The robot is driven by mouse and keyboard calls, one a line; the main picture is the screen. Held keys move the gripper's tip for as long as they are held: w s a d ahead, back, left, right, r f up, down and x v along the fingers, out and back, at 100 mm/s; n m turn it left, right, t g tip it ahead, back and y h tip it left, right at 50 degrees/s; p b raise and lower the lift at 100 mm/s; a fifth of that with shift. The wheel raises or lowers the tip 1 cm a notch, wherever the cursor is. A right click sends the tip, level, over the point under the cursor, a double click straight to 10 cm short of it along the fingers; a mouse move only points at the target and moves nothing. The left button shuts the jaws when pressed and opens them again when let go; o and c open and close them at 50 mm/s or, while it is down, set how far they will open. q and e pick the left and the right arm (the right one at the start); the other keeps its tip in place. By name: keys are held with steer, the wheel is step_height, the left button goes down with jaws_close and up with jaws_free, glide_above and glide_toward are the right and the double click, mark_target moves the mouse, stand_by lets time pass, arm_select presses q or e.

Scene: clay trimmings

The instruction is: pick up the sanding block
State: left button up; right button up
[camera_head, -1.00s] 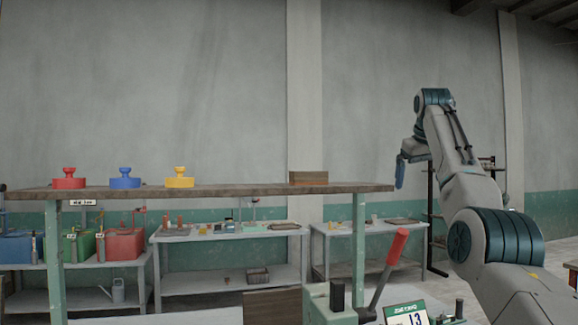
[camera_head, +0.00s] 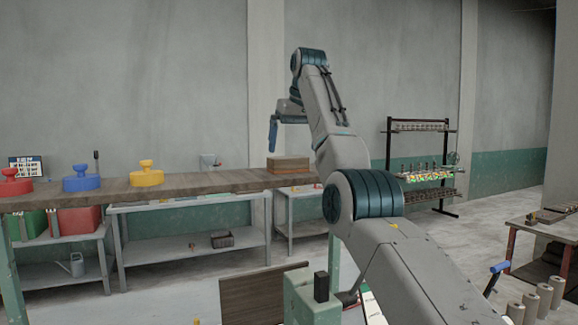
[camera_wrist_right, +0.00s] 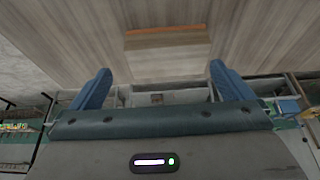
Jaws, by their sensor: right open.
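The sanding block (camera_head: 289,165), a small brown block, lies on the wooden shelf board (camera_head: 215,184) near its right end. In the right wrist view the block (camera_wrist_right: 167,40) is a tan shape with an orange edge, beyond the fingertips and between their lines. My right gripper (camera_head: 273,134) hangs above the board, just up and left of the block in the head view. Its two blue fingers (camera_wrist_right: 160,78) are spread wide with nothing between them. My left gripper is not in view.
A red (camera_head: 14,184), a blue (camera_head: 82,178) and a yellow knobbed piece (camera_head: 147,174) stand on the board to the left. A green-grey machine (camera_head: 310,300) stands below. A dark rack (camera_head: 420,165) stands at the back right.

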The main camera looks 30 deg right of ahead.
mark_target(288, 157)
steer(key=shift+w+a+f, duration=0.2)
steer(key=shift+w+f, duration=0.05)
steer(key=p+x, duration=0.1)
steer(key=x, duration=0.1)
steer(key=p+x, duration=0.1)
steer(key=p, duration=0.1)
steer(key=shift+w+a+f+p, duration=0.25)
steer(key=shift+w+p, duration=0.05)
steer(key=shift+w+d+f, duration=0.1)
steer(key=shift+d+f, duration=0.05)
steer(key=shift+f, duration=0.3)
steer(key=shift+a, duration=0.25)
steer(key=shift+d, duration=0.1)
steer(key=c, duration=0.7)
